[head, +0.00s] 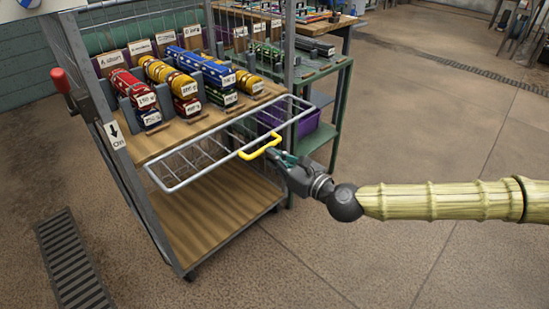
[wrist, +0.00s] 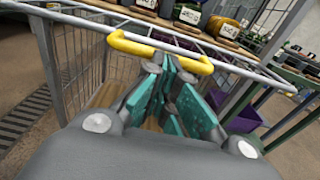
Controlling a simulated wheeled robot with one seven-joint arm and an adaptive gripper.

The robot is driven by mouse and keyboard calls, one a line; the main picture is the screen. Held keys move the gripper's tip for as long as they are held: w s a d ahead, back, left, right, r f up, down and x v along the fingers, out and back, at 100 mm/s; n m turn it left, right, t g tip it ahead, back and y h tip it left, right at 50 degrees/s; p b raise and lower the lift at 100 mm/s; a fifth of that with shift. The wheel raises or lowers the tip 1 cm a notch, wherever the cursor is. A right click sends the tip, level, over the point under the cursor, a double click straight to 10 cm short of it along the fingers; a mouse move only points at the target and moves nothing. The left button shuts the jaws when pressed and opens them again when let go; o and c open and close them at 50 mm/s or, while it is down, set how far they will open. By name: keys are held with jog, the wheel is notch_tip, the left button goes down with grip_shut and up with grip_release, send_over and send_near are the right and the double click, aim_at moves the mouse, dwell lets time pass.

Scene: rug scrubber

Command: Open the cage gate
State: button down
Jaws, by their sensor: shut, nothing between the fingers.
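The cage gate (head: 215,163) is a grey wire frame on the front of a wheeled cage cart. It sticks out from the cart at shelf level, tilted outward, with its wire grid behind the front bar. A yellow handle (head: 260,147) is fixed at the middle of its front bar. The handle also shows in the wrist view (wrist: 130,46), crossing ahead of the fingers. My gripper (head: 276,155) is shut and empty, its teal-padded fingers (wrist: 167,64) close at the handle. I cannot tell whether they touch it.
The cart's upper shelf (head: 150,144) holds several red, yellow and blue rolls with labels. Its lower shelf (head: 215,215) is bare. A red-handled lever (head: 62,82) is on the left post. A green table (head: 335,125) and purple bin (head: 300,120) stand behind right. Floor in front is clear.

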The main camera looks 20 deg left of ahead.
jog(key=f+v, duration=0.2)
jog(key=v, duration=0.8)
jog(key=shift+s+d, duration=0.2)
jog(key=shift+d, duration=0.2)
